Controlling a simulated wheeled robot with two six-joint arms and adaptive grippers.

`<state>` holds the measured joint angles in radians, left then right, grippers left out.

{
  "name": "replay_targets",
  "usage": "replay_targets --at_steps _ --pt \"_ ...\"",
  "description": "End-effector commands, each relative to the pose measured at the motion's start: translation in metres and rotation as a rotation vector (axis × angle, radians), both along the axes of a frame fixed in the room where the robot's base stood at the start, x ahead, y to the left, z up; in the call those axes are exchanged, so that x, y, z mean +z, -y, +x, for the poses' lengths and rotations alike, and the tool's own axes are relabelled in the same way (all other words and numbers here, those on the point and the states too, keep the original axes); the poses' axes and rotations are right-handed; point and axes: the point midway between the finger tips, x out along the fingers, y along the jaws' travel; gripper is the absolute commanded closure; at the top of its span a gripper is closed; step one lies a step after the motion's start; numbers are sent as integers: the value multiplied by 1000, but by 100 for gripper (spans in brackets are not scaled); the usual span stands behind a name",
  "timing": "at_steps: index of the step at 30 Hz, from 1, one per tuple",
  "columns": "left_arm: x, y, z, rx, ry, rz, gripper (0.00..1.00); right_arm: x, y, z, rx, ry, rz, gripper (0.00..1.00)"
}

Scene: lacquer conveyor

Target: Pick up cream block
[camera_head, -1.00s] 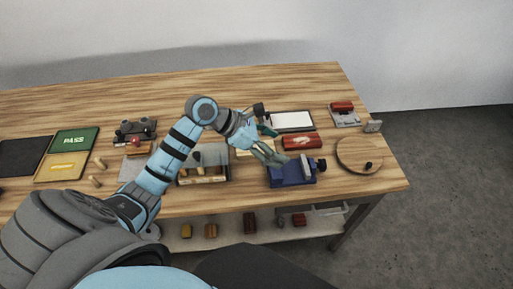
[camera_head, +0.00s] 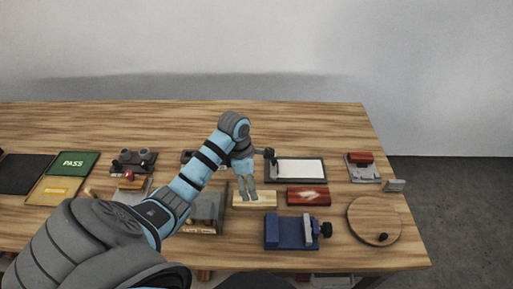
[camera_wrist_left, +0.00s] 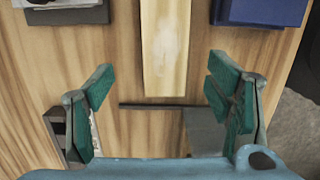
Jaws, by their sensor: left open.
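The cream block (camera_head: 265,198) is a pale, long wooden piece lying on the table, left of a red block. In the left wrist view the cream block (camera_wrist_left: 165,45) runs from the top edge to near the picture's middle. My left gripper (camera_head: 247,199) points down at it and hides part of it in the head view. In the left wrist view the green-padded fingers of this gripper (camera_wrist_left: 162,100) are wide apart, with nothing between the tips. The block's near end lies between and ahead of them. My right gripper is not in view.
A red block (camera_head: 307,196) and a blue vise (camera_head: 285,232) stand close on the right. A tray with pieces (camera_head: 204,214) is close on the left. Behind lies a white-topped, dark-framed pad (camera_head: 301,169). A round wooden board (camera_head: 373,220) is near the right edge.

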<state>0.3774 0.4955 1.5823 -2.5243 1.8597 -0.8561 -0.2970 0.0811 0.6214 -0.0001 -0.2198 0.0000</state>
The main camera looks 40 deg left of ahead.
Motion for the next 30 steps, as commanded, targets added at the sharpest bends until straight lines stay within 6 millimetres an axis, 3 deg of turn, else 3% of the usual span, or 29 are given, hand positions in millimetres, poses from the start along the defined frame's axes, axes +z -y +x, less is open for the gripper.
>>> replay_targets --at_steps 6,12,19,30 --pt "-30 6 4 2 -7 -4 27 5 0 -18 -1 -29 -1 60" --pt "-67 12 4 5 -5 -4 27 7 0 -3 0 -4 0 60" --pt "-71 12 4 5 -3 -2 27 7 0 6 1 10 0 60" --pt "-71 12 4 5 -2 -2 81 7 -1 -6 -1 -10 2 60"
